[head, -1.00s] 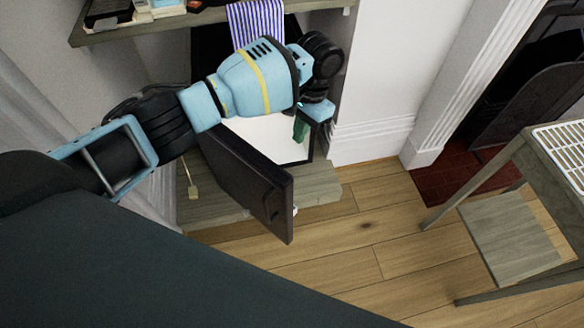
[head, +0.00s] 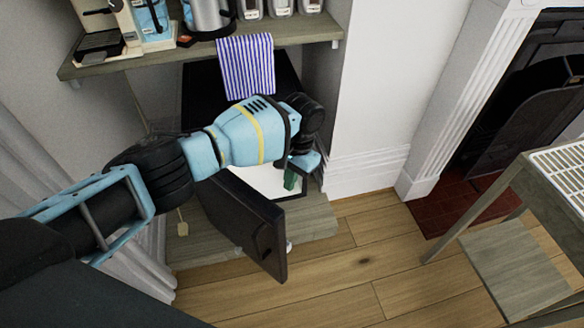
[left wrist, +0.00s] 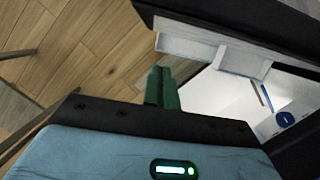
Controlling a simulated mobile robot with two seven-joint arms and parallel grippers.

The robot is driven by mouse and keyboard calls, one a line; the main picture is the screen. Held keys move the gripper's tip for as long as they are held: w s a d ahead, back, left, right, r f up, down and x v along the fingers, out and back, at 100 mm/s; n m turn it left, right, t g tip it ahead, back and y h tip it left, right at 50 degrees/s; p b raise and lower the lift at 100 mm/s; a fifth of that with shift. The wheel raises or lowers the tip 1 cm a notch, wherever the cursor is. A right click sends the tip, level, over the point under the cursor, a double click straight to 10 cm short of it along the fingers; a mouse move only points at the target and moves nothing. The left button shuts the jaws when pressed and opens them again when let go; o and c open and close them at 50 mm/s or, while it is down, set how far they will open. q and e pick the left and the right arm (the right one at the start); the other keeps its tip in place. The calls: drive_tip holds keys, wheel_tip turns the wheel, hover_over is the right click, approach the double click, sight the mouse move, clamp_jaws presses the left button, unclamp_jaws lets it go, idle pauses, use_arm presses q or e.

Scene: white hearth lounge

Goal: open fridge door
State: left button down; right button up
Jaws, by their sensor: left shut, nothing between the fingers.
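The black fridge (head: 205,85) stands under a wooden shelf, and its white interior shows in the head view. Its black door (head: 245,222) stands open, swung out toward me, with its hinge side at the left. In the left wrist view the white door racks (left wrist: 205,48) show on the door's inner side, and the white interior (left wrist: 225,97) lies to the right. My left gripper (head: 290,179) is at the opening, inside of the door's free edge. Its green fingers (left wrist: 162,88) are together and empty, apart from the door in the picture. My right gripper is in neither view.
The shelf (head: 200,48) above holds a coffee machine (head: 105,30), a kettle (head: 208,15) and a striped towel (head: 245,67). A wooden table (head: 520,200) stands at the right by the fireplace. The wooden floor (head: 350,265) before the fridge is clear.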

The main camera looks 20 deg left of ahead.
use_arm(q)
drive_tip(key=s+f, duration=0.1)
drive_tip(key=s+a+p, duration=0.1)
drive_tip(key=s, duration=0.1)
drive_tip(key=s+f, duration=0.1)
drive_tip(key=shift+s+a+f, duration=0.2)
drive_tip(key=shift+a+f, duration=0.1)
drive_tip(key=shift+a, duration=0.05)
idle(0.3)
